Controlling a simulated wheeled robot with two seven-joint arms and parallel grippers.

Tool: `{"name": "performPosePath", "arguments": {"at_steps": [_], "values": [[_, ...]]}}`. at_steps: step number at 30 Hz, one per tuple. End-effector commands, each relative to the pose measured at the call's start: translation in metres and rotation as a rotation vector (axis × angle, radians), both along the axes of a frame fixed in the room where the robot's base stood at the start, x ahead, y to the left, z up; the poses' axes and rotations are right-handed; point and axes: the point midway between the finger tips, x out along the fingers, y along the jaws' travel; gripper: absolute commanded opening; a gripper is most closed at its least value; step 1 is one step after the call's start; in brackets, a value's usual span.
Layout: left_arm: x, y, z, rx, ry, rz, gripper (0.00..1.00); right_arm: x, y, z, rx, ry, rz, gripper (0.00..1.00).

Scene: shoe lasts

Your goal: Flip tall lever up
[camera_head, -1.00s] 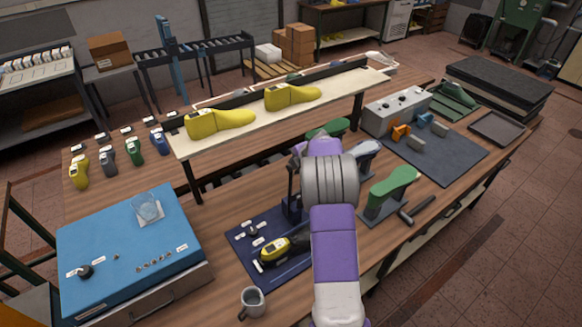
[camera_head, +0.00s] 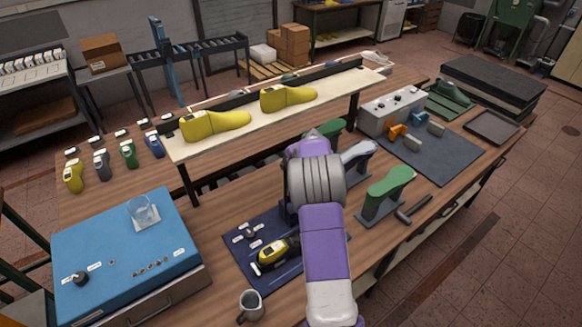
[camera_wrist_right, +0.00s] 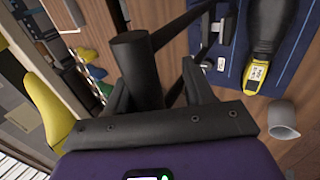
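My right gripper (camera_wrist_right: 158,85) shows in the right wrist view with its two dark fingers apart. A thick dark cylinder (camera_wrist_right: 135,62) stands between them, close to the left finger; it looks like the tall lever's handle, though I cannot tell for sure. Dark bars (camera_wrist_right: 185,28) lie beyond it. In the head view my right arm hides the gripper and most of the lever area at the right side of the navy mat (camera_head: 238,262). A short lever with white labels (camera_head: 250,233) is on that mat. My left gripper is out of view.
A yellow-black tool (camera_head: 273,252) lies on the mat, with a grey mug (camera_head: 250,305) in front. A green shoe last (camera_head: 388,182) on a stand and a hammer (camera_head: 412,210) are to the right. A blue box (camera_head: 120,240) stands left, and a raised shelf (camera_head: 200,148) behind.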

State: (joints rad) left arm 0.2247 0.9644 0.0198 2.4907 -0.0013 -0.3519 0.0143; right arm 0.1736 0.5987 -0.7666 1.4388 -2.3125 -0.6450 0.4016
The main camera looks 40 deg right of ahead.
Motion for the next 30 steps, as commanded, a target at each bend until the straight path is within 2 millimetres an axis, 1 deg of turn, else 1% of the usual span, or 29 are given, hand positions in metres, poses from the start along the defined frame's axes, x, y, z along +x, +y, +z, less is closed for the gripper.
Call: {"name": "performPosePath", "arguments": {"at_steps": [4,7,15,18,22,30], "values": [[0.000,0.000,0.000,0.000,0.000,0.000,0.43,-0.001,-0.002,0.003,-0.003,-0.003,-0.003,0.52],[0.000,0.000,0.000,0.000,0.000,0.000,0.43,-0.004,-0.001,0.010,-0.005,-0.005,-0.003,0.52],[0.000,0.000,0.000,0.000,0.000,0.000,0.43,-0.027,0.004,0.047,-0.001,-0.005,0.000,0.52],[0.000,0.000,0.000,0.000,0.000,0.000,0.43,-0.034,0.006,0.058,-0.002,-0.004,0.000,0.52],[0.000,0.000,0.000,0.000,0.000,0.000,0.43,-0.039,0.006,0.063,-0.001,0.000,0.001,0.52],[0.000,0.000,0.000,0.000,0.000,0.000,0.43,-0.039,0.006,0.064,-0.001,0.000,-0.001,0.52]]}}
